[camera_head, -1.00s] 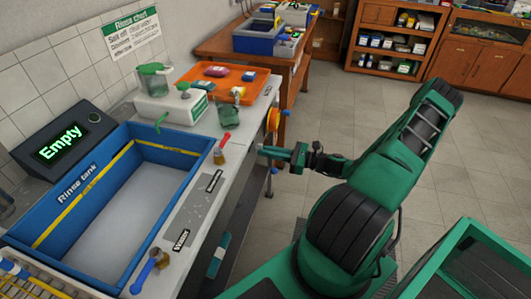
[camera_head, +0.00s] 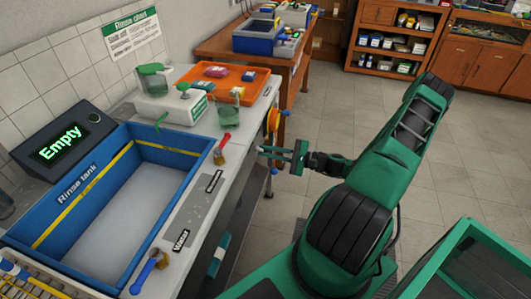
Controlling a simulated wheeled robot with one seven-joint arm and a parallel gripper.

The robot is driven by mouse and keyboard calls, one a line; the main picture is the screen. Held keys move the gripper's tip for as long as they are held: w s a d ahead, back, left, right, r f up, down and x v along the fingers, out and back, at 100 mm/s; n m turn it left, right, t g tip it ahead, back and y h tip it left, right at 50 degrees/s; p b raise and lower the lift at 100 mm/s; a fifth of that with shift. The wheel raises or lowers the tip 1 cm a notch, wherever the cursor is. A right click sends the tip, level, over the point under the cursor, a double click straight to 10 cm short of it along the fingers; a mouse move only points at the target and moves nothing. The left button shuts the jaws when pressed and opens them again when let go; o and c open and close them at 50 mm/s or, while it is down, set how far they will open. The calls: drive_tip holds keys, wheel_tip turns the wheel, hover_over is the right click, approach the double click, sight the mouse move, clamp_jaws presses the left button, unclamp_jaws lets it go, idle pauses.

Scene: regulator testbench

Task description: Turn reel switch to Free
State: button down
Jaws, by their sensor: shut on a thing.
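The orange reel (camera_head: 273,121) with a blue handle (camera_head: 286,113) is mounted at the bench's front face, toward its far end. My gripper (camera_head: 261,151) reaches the bench's front side just below and nearer than the reel. Its fingers point left at the bench face and are closed on a small part there, which I take to be the reel switch. The switch itself is hidden by the fingertips, and its marking cannot be read.
Open floor (camera_head: 345,115) lies right of the bench.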

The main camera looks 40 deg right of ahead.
drive_tip(key=shift+s+f+n, duration=0.1)
drive_tip(key=shift+f+n, duration=0.05)
drive_tip(key=shift+n, duration=0.15)
idle(0.4)
drive_tip(key=c, duration=1.8)
unclamp_jaws()
drive_tip(key=v, duration=1)
drive_tip(key=shift+s+d, duration=0.25)
drive_tip(key=shift+d, duration=0.05)
